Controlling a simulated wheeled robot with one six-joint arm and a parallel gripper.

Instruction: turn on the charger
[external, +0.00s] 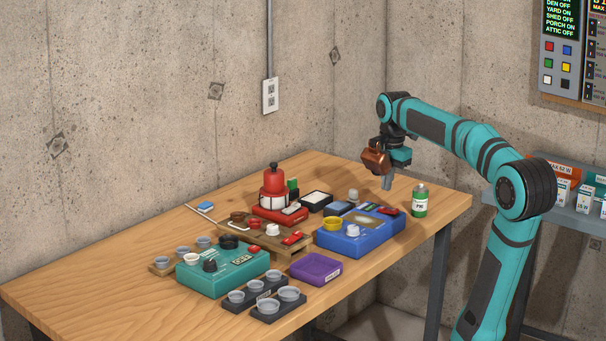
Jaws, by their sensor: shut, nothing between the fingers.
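My gripper (387,183) is shut and empty, pointing down above the back right part of the table. It is apart from the devices there. A blue box (377,241) with a white knob and a yellow round part sits below and left of it. A teal box (222,272) with dark and white knobs stands at the front left. A red device (274,189) with a rounded top stands at the back middle. I cannot tell which of these is the charger, and their labels are too small to read.
A green and white can (419,200) stands near the table's right edge. A purple tray (316,269) and dark holders with grey cups (268,305) sit in front. A panel with coloured buttons (558,65) hangs on the right wall. The table's left part (90,275) is clear.

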